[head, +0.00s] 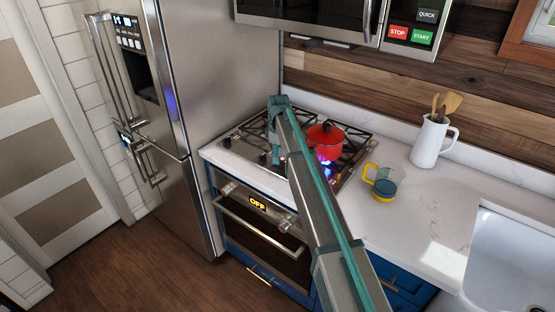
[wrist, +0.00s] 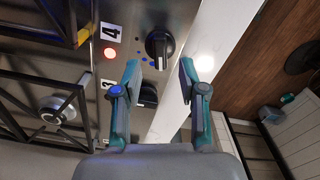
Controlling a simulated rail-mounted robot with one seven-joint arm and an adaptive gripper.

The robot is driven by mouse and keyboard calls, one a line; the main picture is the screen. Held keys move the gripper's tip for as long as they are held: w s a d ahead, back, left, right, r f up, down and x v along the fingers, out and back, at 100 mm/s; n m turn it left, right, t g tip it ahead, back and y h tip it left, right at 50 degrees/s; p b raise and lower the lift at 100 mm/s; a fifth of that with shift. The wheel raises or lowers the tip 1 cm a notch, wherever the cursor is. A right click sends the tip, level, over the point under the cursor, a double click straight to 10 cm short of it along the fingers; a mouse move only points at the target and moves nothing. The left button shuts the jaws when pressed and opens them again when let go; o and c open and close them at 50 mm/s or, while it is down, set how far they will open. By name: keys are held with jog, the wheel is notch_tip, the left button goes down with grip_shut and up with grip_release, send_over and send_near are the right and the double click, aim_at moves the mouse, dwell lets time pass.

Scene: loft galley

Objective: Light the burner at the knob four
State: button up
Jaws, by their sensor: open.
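In the wrist view the black knob (wrist: 159,45) beside the label 4 (wrist: 110,32) sits on the steel cooktop near its edge. A red light (wrist: 109,54) glows below that label. My gripper (wrist: 160,68) is open and empty, its fingertips either side of a line to this knob and just short of it. A second black knob (wrist: 148,95) lies lower, between the fingers in the picture and partly hidden by one. In the head view the gas cooktop (head: 244,139) shows blue flame (head: 326,162) by the red pot. My arm hides part of the front and knobs there.
A red pot (head: 325,140) stands on the cooktop. A yellow-handled glass mug (head: 384,187) and a white utensil jug (head: 431,143) stand on the counter at right. The oven (head: 262,238) below reads OFF. A steel fridge (head: 200,100) is at left; a microwave hangs above.

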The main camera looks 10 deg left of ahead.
aim_at(279, 166)
jog(key=shift+f+p, duration=0.4)
jog(key=shift+f, duration=1.25)
grip_shut()
